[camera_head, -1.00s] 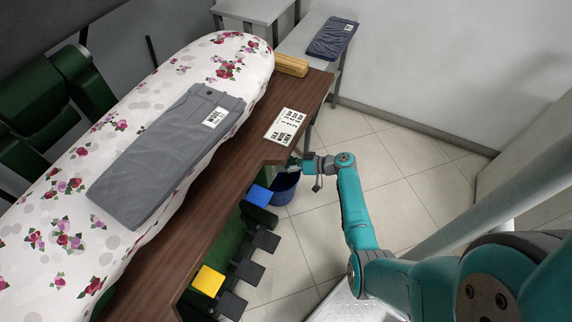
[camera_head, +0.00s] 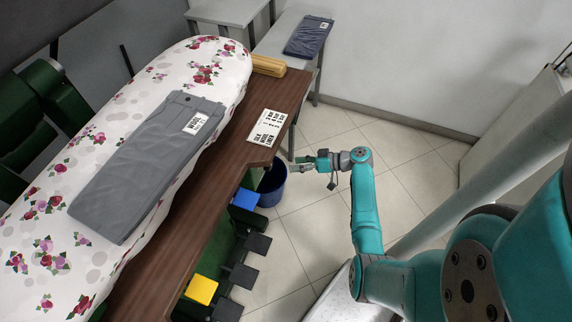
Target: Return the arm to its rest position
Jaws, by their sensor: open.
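My arm is teal with grey joints and reaches up from the lower right. My gripper (camera_head: 294,166) is at its end, pointing left, near the right edge of the brown wooden table (camera_head: 205,205). It is open and I see nothing between its fingers. It appears above the dark blue bin (camera_head: 272,186); whether it touches the table edge cannot be told from this view.
Grey folded trousers (camera_head: 150,165) lie on the floral ironing board (camera_head: 205,75). A white printed sheet (camera_head: 267,127) and a yellow block (camera_head: 268,66) are on the table. Dark folded trousers (camera_head: 307,36) lie on a grey table behind. Tiled floor (camera_head: 405,145) is clear to the right.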

